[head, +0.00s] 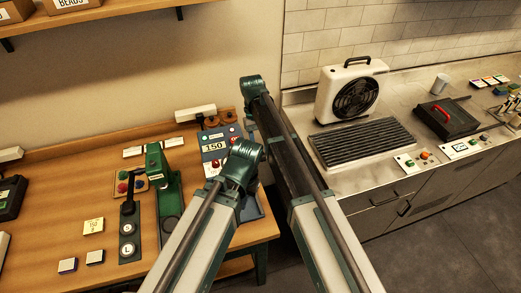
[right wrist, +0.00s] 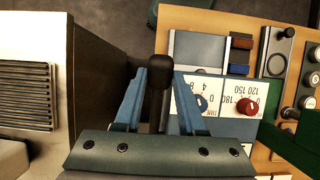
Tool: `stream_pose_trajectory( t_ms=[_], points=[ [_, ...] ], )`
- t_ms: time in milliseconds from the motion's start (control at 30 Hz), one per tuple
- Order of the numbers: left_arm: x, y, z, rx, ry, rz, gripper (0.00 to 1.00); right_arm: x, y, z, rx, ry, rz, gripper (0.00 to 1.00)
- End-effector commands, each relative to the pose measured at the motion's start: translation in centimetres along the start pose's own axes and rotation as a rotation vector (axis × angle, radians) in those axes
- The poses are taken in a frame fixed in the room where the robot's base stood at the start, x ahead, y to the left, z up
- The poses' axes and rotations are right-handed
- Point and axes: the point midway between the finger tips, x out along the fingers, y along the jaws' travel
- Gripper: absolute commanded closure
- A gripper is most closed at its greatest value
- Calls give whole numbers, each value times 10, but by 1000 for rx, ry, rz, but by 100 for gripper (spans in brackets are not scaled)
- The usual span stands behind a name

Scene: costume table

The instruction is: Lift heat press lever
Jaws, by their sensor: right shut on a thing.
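A black lever handle (right wrist: 157,85) stands upright between the two blue fingers of my right gripper (right wrist: 158,95) in the right wrist view. The gripper is shut on it. In the head view a blue-grey unit with a "150" display (head: 214,147) stands at the table's right end, partly behind my arms. My arms hide the lever and both gripper tips there. My left gripper does not show.
The wooden table (head: 60,195) carries a green press-like device (head: 165,180), a black lever on a dark plate (head: 129,225) and small blocks.

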Motion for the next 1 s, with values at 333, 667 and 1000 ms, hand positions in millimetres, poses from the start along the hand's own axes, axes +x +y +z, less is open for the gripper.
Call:
stream_pose_trajectory(
  t_ms=[333, 667, 1000],
  points=[
    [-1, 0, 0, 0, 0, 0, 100, -1, 0, -2, 1, 3, 0, 30],
    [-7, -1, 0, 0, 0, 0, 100, -8, 0, -1, 0, 2, 0, 30],
    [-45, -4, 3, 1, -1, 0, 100, -50, 0, 0, 0, 2, 0, 30]
  ],
)
